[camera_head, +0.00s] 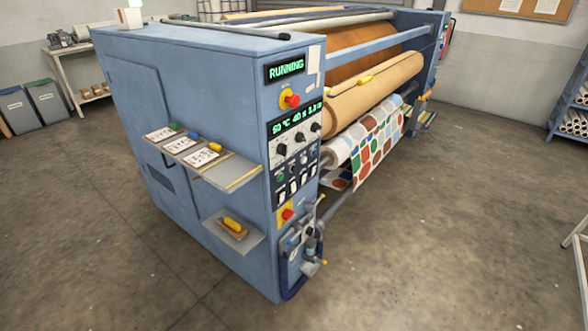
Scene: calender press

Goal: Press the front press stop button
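The blue calender press (200,90) stands in the middle of the head camera view, with its control panel on the near right corner. A red mushroom button on a yellow base (291,99) sits high on the panel, just below a green display (286,69) reading "RUNNING". A second red button on a yellow plate (287,214) sits low on the same panel. I cannot tell from labels which is the front press stop button. Neither of my grippers shows in this view, so nothing is seen touching either button.
Between the buttons are a readout (295,119), knobs and switches. A side shelf (240,172) with cards and a lower shelf (222,241) jut out left of the panel. Printed fabric (375,143) hangs from the rollers. The floor (420,260) in front and right is clear.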

